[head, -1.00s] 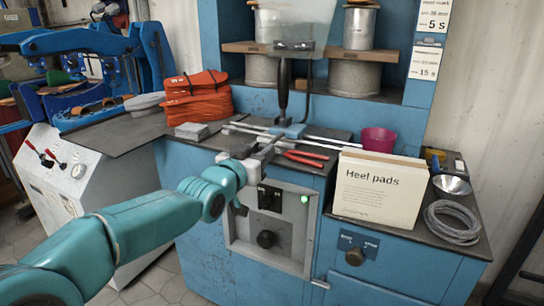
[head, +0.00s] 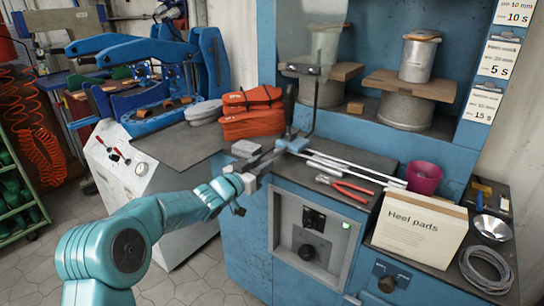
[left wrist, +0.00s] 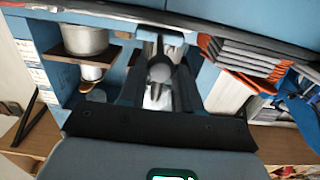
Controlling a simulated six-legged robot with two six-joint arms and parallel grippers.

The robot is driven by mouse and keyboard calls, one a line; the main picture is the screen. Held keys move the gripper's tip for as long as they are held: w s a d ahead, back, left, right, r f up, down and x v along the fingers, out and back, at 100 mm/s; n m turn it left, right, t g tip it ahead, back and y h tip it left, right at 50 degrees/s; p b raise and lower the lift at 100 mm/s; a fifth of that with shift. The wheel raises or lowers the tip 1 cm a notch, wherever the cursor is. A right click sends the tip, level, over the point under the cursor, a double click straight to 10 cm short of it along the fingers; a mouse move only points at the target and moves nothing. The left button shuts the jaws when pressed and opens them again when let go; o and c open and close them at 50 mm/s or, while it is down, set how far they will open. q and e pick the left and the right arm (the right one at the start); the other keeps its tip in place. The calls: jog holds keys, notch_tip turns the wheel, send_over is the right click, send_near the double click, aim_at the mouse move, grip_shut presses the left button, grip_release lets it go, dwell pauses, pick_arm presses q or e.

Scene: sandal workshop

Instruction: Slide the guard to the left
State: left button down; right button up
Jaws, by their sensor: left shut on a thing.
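The guard is a clear upright panel (head: 306,45) with a black handle (head: 290,104), carried on a light blue block (head: 293,144). The block sits at the left end of two pale rails (head: 350,170), and the rails show only to its right. My left gripper (head: 264,162) reaches in from the front left and is shut on the guard at its block. Where the fingers meet it is partly hidden. In the left wrist view, a rounded grey end (left wrist: 160,73) shows between the fingers. My right gripper is not in view.
A grey block (head: 246,148) and orange sandals (head: 251,112) stand close to the guard's left. Red-handled pliers (head: 345,187) lie in front of the rails. A pink cup (head: 424,178) and the Heel pads box (head: 419,229) stand at the right.

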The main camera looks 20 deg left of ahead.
pick_arm(q)
jog(key=shift+a+r, duration=0.2)
jog(key=shift+a, duration=0.15)
jog(key=c, duration=1.2)
grip_release()
jog(key=shift+a, duration=0.1)
jog(key=o, duration=0.4)
jog(key=shift+w+a+f, duration=0.1)
jog(key=shift+f, duration=0.1)
